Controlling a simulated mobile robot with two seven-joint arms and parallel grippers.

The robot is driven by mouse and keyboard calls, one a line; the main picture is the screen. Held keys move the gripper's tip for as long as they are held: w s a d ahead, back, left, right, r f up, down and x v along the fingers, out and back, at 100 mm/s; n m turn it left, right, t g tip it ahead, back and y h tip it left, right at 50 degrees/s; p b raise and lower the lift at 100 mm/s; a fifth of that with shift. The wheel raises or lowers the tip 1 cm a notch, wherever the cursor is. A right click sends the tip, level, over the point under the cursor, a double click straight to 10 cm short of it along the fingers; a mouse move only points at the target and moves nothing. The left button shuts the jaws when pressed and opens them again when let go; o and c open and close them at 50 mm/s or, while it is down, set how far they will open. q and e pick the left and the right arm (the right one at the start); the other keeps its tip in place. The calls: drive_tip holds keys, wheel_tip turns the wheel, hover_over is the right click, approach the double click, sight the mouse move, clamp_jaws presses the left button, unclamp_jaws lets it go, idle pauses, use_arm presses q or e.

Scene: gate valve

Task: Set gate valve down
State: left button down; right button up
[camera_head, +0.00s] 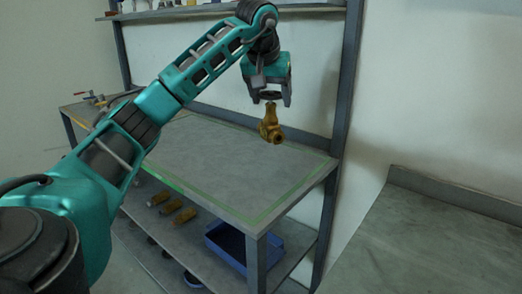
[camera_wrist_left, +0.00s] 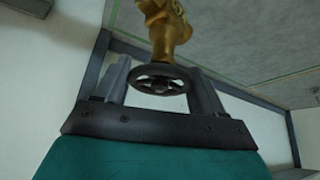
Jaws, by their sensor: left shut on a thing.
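The gate valve has a brass body (camera_head: 271,128) and a dark round handwheel. My left gripper (camera_head: 271,98) points down and is shut on the handwheel, so the valve hangs upright below it. In the head view the valve shows over the far right part of the grey tabletop (camera_head: 215,165); the gap beneath it is hard to judge. In the left wrist view the handwheel (camera_wrist_left: 160,79) sits between the two fingers, with the brass body beyond it. My right gripper is not in view.
A green line frames the tabletop, which is bare there. Small fittings (camera_head: 92,97) lie at its far left corner. The lower shelf holds several brass parts (camera_head: 172,207) and a blue bin (camera_head: 232,246). A post (camera_head: 346,85) stands right of the gripper. Another grey surface (camera_head: 430,240) is at right.

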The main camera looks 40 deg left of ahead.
sight(269, 124)
use_arm(q)
wheel_tip(269, 124, down, 8)
drive_tip(key=shift+r+b, duration=0.2)
drive_tip(key=shift+b, duration=0.55)
drive_tip(key=shift+f, duration=0.5)
wheel_tip(269, 124, down, 4)
drive_tip(key=shift+r+b, duration=0.25)
drive_tip(key=shift+b, duration=0.25)
drive_tip(key=shift+f, duration=0.2)
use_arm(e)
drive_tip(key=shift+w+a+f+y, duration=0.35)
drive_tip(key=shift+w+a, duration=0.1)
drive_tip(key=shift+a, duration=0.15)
use_arm(q)
drive_tip(key=c, duration=0.5)
unclamp_jaws()
drive_tip(key=shift+f, duration=0.25)
drive_tip(key=o, duration=0.4)
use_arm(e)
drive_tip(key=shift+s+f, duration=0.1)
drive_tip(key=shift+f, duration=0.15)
